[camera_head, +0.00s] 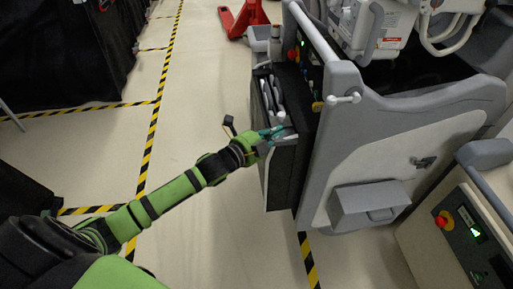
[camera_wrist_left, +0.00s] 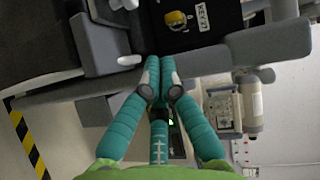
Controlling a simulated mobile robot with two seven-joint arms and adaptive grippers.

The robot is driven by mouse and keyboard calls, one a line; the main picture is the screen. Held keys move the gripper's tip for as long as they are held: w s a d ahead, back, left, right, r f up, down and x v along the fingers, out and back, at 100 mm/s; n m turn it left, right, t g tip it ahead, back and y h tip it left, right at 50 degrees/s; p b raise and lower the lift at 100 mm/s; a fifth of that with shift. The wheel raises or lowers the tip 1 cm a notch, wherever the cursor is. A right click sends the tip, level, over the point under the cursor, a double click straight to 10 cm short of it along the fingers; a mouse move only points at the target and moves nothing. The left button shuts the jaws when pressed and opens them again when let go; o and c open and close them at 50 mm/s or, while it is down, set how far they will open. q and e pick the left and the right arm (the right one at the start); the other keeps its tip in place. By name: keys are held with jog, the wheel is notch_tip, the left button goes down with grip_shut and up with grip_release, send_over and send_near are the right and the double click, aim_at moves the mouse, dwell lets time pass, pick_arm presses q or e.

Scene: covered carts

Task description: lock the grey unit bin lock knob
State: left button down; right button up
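The grey unit (camera_head: 350,130) fills the right half of the head view. A small yellow knob (camera_head: 318,106) sits on its dark side panel. I cannot tell whether either is the bin lock knob. My left gripper (camera_head: 276,131) is over the top of the dark side bin (camera_head: 285,172), left of the yellow knob and apart from it. In the left wrist view its teal fingers (camera_wrist_left: 160,64) are close together, with nothing visible between them. My right gripper is out of view.
A grey box with a handle (camera_head: 367,207) and a dark latch (camera_head: 425,162) are on the unit's near face. A white T-shaped handle (camera_head: 345,98) sticks out above. A console with a red button (camera_head: 445,221) stands at the lower right.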

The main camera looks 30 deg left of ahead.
pick_arm(q)
jog(key=shift+a+f+v, duration=0.45)
jog(key=shift+v, duration=3.25)
jog(key=s+a+f+n+g+y+p, duration=0.1)
jog(key=s+a+f+n+g+y, duration=0.2)
jog(key=f, duration=0.6)
jog(key=s+a+f+n+g+y+p, duration=0.1)
jog(key=s+a+f+n, duration=0.2)
jog(key=f, duration=0.6)
jog(key=s+a+f+n+g+y+p, duration=0.1)
jog(key=s+a+f+n+g, duration=0.15)
jog(key=f+n, duration=0.45)
jog(key=s+d+f+n+g+y+p, duration=0.1)
jog(key=s+d+f+n+g+p, duration=0.2)
jog(key=s+f, duration=1.15)
jog(key=s+d+f+n+g, duration=0.1)
jog(key=s+d+f+g, duration=0.1)
jog(key=s, duration=0.7)
jog(key=s+d+f+n+g, duration=0.1)
jog(key=s+d+f+g, duration=0.2)
jog(key=s, duration=0.7)
jog(key=shift+d, duration=0.8)
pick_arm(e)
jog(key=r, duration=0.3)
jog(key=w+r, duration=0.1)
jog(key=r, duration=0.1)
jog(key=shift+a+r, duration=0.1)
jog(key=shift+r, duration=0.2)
